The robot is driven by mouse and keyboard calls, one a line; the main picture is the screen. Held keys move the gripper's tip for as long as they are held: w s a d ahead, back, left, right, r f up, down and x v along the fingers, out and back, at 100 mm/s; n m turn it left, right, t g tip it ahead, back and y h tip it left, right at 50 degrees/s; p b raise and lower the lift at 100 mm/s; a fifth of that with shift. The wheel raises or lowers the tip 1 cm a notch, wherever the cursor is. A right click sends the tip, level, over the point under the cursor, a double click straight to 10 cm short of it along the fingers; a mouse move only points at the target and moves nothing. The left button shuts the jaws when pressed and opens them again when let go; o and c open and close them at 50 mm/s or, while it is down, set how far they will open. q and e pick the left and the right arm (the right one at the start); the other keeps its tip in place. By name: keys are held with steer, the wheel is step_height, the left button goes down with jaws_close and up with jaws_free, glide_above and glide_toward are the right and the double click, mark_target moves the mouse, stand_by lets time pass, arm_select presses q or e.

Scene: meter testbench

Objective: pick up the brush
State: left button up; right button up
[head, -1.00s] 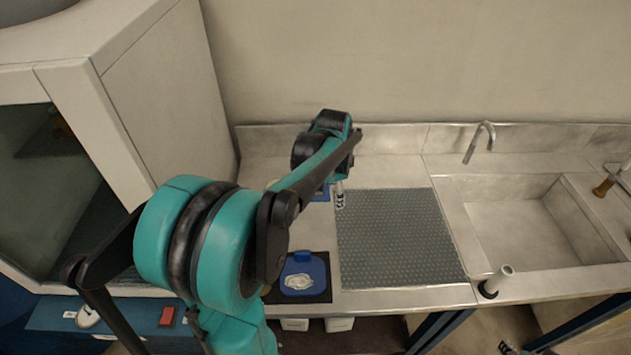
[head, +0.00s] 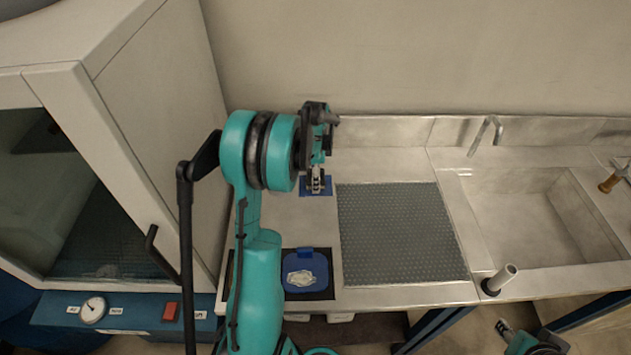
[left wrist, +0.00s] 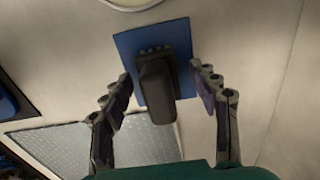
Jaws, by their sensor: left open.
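A dark object with a long handle-like body and a row of small nubs at one end, which I take for the brush (left wrist: 156,88), lies on a blue pad (left wrist: 178,36) in the left wrist view. In the head view the blue pad (head: 326,190) is at the back of the counter, and my gripper hides the brush. My left gripper (head: 317,186) points down over the pad. In the left wrist view my left gripper (left wrist: 163,88) is open, with one finger on each side of the brush and gaps between. My right gripper (head: 504,327) is low at the right, too small to read.
A grey textured mat (head: 400,235) lies right of the pad, with a sink (head: 530,220) and tap (head: 484,135) beyond. A blue item on a dark mat (head: 305,270) is in front. A white cabinet (head: 150,120) stands close on the left.

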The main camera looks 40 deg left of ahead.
arm_select(q)
steer(key=shift+f, duration=0.35)
steer(key=shift+r, duration=0.1)
steer(key=shift+c, duration=0.3)
steer(key=c, duration=1.2)
steer(key=shift+r, duration=0.45)
steer(key=r+p, duration=0.1)
steer(key=r, duration=0.1)
steer(key=r+p, duration=0.1)
steer(key=r, duration=0.1)
steer(key=shift+d, duration=0.4)
steer(key=d+r, duration=0.2)
steer(key=d, duration=0.1)
steer(key=w+d+r+p, duration=0.1)
steer(key=d+r, duration=0.1)
steer(key=d, duration=0.2)
steer(key=w+d+r+p, duration=0.1)
steer(key=d+r, duration=0.1)
steer(key=d, duration=0.1)
steer(key=shift+w+d, duration=0.1)
steer(key=shift+d, duration=0.25)
